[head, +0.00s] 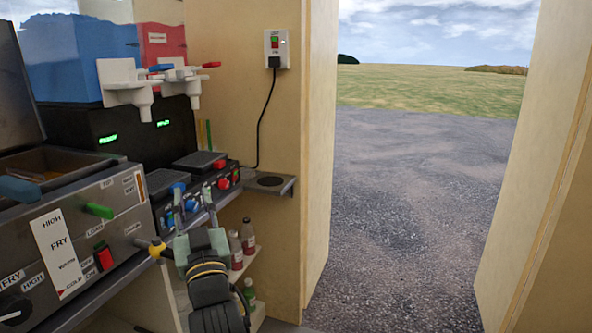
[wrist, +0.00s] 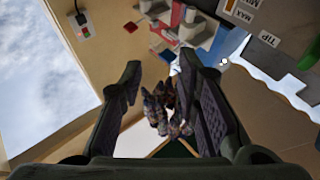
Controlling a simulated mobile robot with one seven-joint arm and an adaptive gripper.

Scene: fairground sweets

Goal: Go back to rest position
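My gripper (head: 192,192) is in the lower middle of the head view, in front of the counter's right end. Its two fingers point up and stand apart. In the wrist view my gripper (wrist: 160,70) also shows both fingers wide apart. Nothing is held between them. A cluster of dark, mottled items shows in the gap, seemingly behind the fingers; I cannot tell what they are.
A fryer (head: 75,240) with a green handle stands at left. A slush machine (head: 120,125) with blue and red tanks is behind. Bottles (head: 248,237) stand on a low shelf beside my gripper. A wall socket (head: 277,48) has a cable. The doorway (head: 400,200) at right is clear.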

